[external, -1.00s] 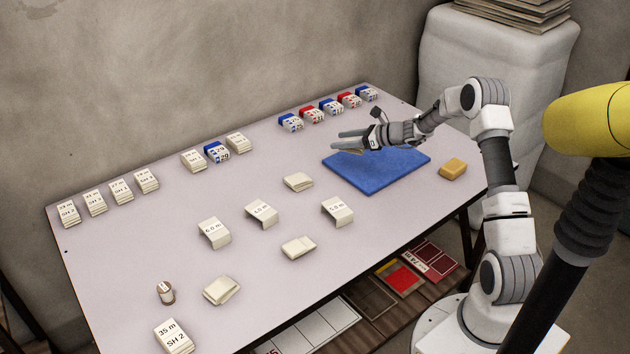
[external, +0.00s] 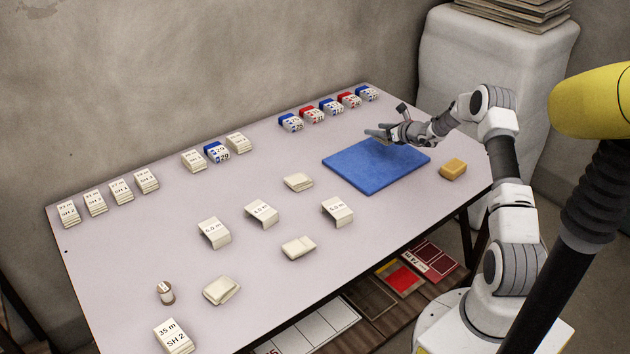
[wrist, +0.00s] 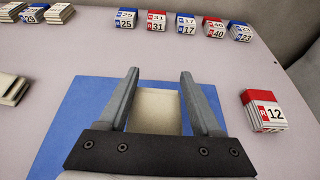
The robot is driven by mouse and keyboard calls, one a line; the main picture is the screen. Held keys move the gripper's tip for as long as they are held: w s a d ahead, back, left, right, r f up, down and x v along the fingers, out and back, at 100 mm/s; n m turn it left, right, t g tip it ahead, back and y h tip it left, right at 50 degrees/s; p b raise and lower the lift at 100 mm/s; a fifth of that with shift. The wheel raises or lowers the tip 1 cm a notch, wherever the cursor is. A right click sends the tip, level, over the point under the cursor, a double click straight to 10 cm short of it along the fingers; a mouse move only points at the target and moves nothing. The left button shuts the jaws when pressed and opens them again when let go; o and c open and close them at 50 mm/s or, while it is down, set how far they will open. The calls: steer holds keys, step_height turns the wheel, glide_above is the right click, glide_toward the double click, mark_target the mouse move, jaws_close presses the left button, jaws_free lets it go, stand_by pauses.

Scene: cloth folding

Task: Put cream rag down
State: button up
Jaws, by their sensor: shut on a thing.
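My gripper (external: 369,132) is above the blue mat (external: 362,172), near its back edge, with its fingers pointing left in the external view. In the wrist view the gripper (wrist: 160,74) is shut on a folded cream rag (wrist: 158,108), which sits between the two fingers. The mat (wrist: 80,125) shows below and around the rag. I cannot tell whether the rag touches the mat. In the external view the rag is mostly hidden by the fingers.
Several blue and red numbered packets (external: 331,106) line the back edge. A red packet marked 12 (wrist: 264,111) is right of the mat in the wrist view. A tan block (external: 453,168) lies right of the mat. Cream folded rags (external: 299,181) and label cards (external: 262,212) stand left.

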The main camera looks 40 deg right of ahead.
mark_target(389, 147)
steer(key=w+a+f, duration=0.2)
steer(key=w, duration=0.1)
steer(key=shift+a+f, duration=0.2)
steer(key=shift+f, duration=0.05)
steer(key=shift+f+b, duration=0.6)
steer(key=shift+f, duration=1.25)
steer(key=shift+f, duration=0.2)
steer(key=o, duration=1.4)
steer(key=shift+o, duration=0.2)
steer(key=shift+r, duration=0.2)
steer(key=shift+r, duration=0.15)
steer(key=p+v, duration=0.1)
steer(key=v, duration=1.1)
